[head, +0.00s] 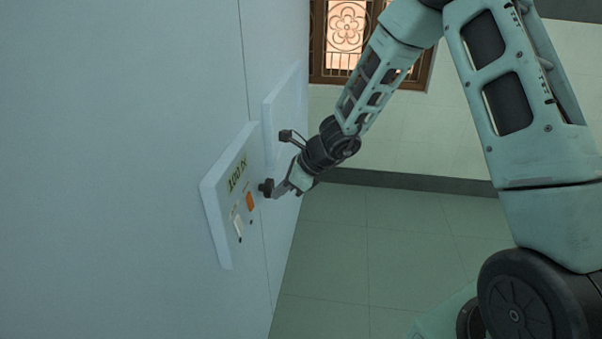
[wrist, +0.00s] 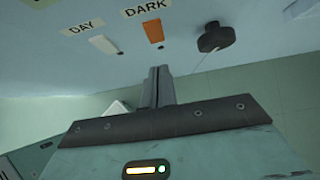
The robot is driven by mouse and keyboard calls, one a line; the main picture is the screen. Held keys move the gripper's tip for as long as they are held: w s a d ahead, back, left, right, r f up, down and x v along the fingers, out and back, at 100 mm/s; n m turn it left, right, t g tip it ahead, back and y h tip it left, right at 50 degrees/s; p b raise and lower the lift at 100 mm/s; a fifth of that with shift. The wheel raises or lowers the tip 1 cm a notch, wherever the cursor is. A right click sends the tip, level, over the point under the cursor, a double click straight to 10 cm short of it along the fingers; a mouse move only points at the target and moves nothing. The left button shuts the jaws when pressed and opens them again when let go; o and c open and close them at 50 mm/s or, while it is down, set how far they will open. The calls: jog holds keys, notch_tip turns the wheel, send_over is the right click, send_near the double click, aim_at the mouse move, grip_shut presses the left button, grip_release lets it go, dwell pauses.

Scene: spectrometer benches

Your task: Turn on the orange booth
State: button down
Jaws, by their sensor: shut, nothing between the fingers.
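A pale panel (head: 213,198) stands out from the wall, with yellow lettering too small to read surely. It carries an orange switch (head: 250,201) and a white switch (head: 238,226). In the wrist view the orange switch (wrist: 153,31) sits beside the label DARK, and the white switch (wrist: 103,44) beside DAY. A black knob (wrist: 215,37) sticks out right of the orange switch. My gripper (head: 277,191) is in front of the panel near the orange switch. Its fingers (wrist: 158,72) are shut and empty, pointing toward the panel just below the orange switch, with a visible gap.
A second pale panel (head: 284,108) is on the wall just beyond the first. A barred window (head: 345,40) is in the far wall. The tiled floor (head: 350,240) right of the panel wall looks clear.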

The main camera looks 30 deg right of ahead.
jog(key=v, duration=0.7)
jog(key=shift+r, duration=0.15)
